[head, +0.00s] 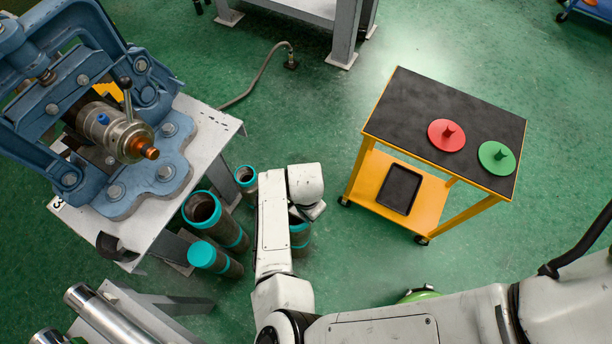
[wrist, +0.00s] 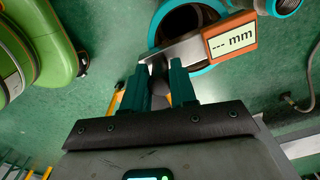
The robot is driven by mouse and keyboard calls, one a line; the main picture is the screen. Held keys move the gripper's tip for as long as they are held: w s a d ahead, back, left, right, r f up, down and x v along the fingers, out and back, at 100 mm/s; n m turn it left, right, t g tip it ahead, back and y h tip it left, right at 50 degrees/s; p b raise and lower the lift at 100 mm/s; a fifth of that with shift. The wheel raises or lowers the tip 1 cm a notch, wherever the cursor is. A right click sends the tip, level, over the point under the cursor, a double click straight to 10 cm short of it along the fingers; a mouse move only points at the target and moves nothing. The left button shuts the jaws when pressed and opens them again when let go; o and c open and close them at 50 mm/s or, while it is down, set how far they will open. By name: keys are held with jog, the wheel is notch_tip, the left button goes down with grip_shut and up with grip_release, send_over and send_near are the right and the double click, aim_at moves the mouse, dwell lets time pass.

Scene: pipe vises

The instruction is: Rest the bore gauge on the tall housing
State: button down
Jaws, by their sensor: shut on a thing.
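My gripper (wrist: 165,76) has teal fingers and is shut on the bore gauge (wrist: 230,40), which has a grey metal plate and an orange-framed display reading "--- mm". In the wrist view the gauge covers part of an open dark pipe with a teal rim (wrist: 157,30). In the head view my gripper and the gauge are hidden behind my arm's end. I cannot tell which is the tall housing.
A blue pipe vise (head: 145,185) stands on a grey table (head: 205,130) at left. A yellow cart (head: 395,120) with red (head: 446,135) and green (head: 497,157) knobbed discs stands at right, a black tray (head: 400,188) on its lower shelf. The floor between is clear.

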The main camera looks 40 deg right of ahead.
jog(key=shift+f, duration=0.25)
jog(key=c, duration=0.8)
grip_release()
jog(key=shift+r, duration=0.1)
jog(key=shift+r+p, duration=3.4)
jog(key=shift+p, duration=0.05)
